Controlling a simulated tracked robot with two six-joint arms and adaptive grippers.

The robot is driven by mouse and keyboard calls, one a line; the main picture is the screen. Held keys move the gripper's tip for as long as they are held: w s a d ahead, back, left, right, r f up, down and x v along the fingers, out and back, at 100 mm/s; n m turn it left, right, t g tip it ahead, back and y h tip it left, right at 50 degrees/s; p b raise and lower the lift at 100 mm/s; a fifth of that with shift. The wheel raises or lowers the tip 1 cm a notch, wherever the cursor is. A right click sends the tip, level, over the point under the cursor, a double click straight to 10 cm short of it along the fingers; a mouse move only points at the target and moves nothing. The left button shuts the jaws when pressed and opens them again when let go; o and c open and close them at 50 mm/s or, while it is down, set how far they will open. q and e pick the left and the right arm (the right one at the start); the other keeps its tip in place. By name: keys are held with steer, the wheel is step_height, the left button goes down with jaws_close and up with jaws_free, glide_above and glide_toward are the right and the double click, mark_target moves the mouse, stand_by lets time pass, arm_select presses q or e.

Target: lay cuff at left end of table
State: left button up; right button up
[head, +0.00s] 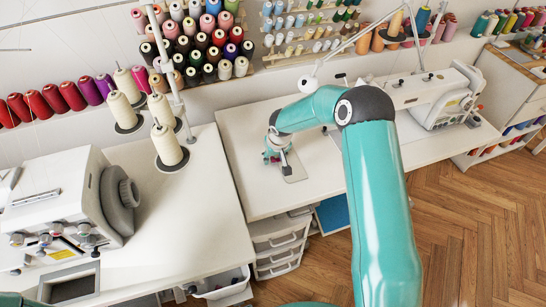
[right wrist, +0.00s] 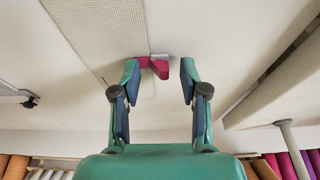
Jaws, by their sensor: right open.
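My right gripper (head: 277,155) is low over the white table (head: 240,185) at the right, near its left part. In the right wrist view the gripper (right wrist: 159,76) is open, with its two fingers apart. A small magenta piece (right wrist: 158,68) with a pale grey part shows between and just beyond the fingertips. It may be the cuff; I cannot tell for sure, nor whether a finger touches it. In the head view the gripper mostly hides that spot. My left gripper is not in view.
A white machine (head: 62,215) and thread cones (head: 168,148) stand on the left table. Another white machine (head: 440,95) stands at the right table's far side. Thread racks (head: 195,45) line the wall. White drawers (head: 280,243) are below. A gap separates the tables.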

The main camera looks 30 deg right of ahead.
steer(key=shift+r, duration=0.4)
steer(key=b+v, duration=0.1)
steer(key=v, duration=1)
steer(key=shift+r, duration=0.15)
steer(key=shift+s, duration=0.2)
